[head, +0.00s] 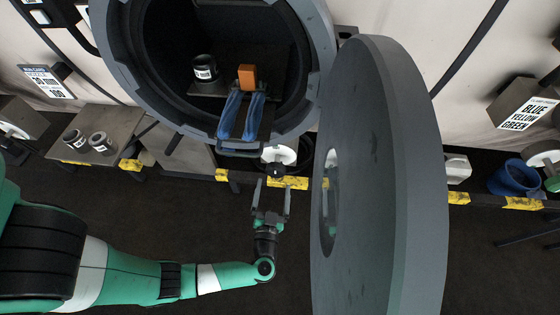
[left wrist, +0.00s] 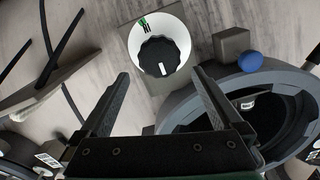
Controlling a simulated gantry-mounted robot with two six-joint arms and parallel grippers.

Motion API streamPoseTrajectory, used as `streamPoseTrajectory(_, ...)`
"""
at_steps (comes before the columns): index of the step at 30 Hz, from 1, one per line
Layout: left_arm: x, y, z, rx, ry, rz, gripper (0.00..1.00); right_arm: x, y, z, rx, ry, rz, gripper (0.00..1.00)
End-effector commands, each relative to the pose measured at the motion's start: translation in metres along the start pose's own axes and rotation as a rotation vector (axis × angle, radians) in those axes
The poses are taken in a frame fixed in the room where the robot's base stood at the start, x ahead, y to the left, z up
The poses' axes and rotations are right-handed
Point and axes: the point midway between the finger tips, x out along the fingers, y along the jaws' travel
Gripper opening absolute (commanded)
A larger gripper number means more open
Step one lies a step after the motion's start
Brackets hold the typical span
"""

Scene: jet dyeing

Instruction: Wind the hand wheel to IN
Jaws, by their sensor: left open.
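A round white dial with a black knob, which I take for the hand wheel, shows in the left wrist view (left wrist: 158,52). It carries a green mark at its upper left, and the knob's white pointer line points down, away from that mark. In the head view the white wheel (head: 279,154) sits below the vessel opening. My left gripper (head: 272,188) is open and empty, just below the wheel in the head view. In the left wrist view the knob lies between its fingertips in the picture; I see no contact. My right gripper is not in view.
The vessel (head: 120,60) stands open, with its big grey door (head: 415,170) swung out close to the right of my gripper. An orange block (head: 247,77) and blue cloth (head: 241,115) are at its mouth. A grey block with a blue ball (left wrist: 250,61) is beside the dial.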

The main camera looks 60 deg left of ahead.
Motion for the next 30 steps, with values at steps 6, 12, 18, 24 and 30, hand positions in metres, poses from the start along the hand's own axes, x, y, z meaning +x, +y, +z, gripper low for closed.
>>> streamPoseTrajectory(6,0.050,-0.001,0.004,-0.004,0.000,-0.009,1.00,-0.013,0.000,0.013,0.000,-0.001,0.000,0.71)
streamPoseTrajectory(12,0.086,0.000,0.002,-0.003,0.002,-0.004,1.00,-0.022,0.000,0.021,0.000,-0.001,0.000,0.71)
streamPoseTrajectory(18,0.099,0.000,0.000,-0.001,0.002,-0.001,1.00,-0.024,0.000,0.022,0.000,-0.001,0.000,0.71)
streamPoseTrajectory(24,0.099,0.000,-0.001,-0.001,0.002,0.000,1.00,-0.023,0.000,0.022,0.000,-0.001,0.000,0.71)
streamPoseTrajectory(30,0.098,0.000,-0.001,-0.001,0.002,0.000,0.64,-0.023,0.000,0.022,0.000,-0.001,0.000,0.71)
